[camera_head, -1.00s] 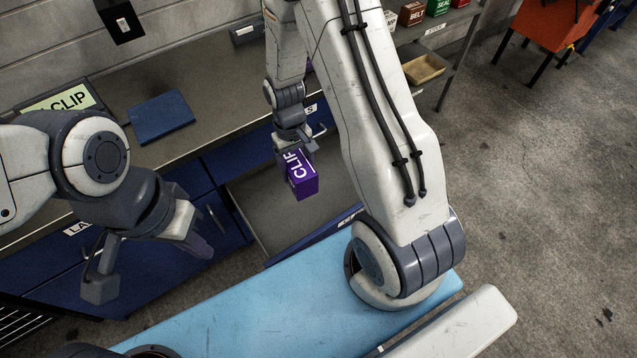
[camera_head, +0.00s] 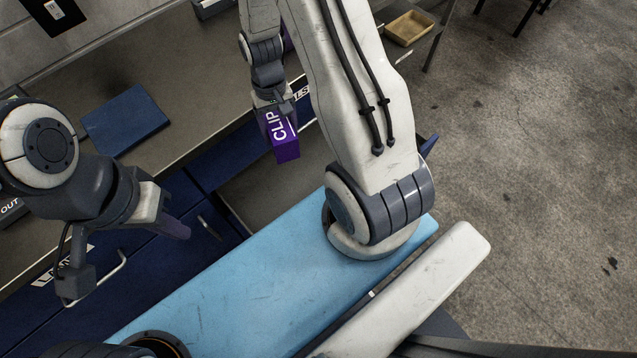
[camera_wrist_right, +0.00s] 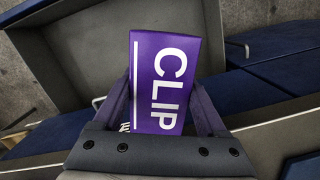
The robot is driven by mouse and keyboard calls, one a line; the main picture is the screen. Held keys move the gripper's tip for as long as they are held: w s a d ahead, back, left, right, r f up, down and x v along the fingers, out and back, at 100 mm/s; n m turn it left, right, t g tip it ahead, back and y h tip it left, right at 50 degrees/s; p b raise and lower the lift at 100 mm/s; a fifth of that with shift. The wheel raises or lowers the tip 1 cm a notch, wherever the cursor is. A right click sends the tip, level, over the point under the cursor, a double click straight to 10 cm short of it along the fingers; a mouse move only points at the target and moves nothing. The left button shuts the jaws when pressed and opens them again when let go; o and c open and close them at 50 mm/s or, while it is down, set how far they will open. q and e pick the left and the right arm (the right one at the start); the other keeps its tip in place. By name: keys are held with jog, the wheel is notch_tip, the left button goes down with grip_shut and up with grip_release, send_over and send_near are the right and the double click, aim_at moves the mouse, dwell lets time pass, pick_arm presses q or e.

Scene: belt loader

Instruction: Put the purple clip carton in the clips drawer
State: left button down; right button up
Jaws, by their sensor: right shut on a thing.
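The purple clip carton (camera_head: 284,146), with white "CLIP" lettering, is held by my right gripper (camera_head: 275,112). In the right wrist view the carton (camera_wrist_right: 166,80) sits between both fingers of that gripper (camera_wrist_right: 166,108). An open drawer with a grey interior (camera_head: 290,180) lies below the carton in the head view, partly hidden by my right arm. The right wrist view shows an open drawer (camera_wrist_right: 85,65) at the upper left, beside and behind the carton. Its label cannot be read. My left gripper (camera_head: 128,258) is empty, fingers spread, before the blue cabinet.
The blue cabinet (camera_head: 150,275) has shut drawers with handles at the left. A blue flat object (camera_head: 124,120) lies on the grey worktop (camera_head: 205,105). A tan tray (camera_head: 409,28) stands at the back right. Bare floor (camera_head: 540,150) is clear at the right.

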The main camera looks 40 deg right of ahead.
jog(key=s+d+f+m+b, duration=0.4)
jog(key=f+m+b, duration=0.1)
jog(key=f+b, duration=0.35)
jog(key=s+d+f+m+t+y+b, duration=0.1)
jog(key=s+d+f+m+b, duration=0.3)
jog(key=f+b, duration=0.45)
jog(key=s+d+f+m+b, duration=0.3)
jog(key=d+f+m+b, duration=0.15)
jog(key=f+b, duration=0.35)
jog(key=b, duration=0.4)
send_over(314, 183)
notch_tip(314, 183, down, 6)
jog(key=shift+f+b, duration=0.85)
jog(key=shift+f, duration=1.3)
jog(key=shift+f, duration=0.1)
jog(key=o, duration=1.5)
jog(key=r+p, duration=0.1)
jog(key=r, duration=0.3)
jog(key=d+r+p, duration=0.1)
jog(key=r+p, duration=0.1)
jog(key=r, duration=0.2)
jog(key=r+p, duration=0.1)
jog(key=r, duration=0.3)
jog(key=shift+d+r+p, duration=0.1)
jog(key=shift+d+p, duration=0.15)
jog(key=shift+p, duration=0.05)
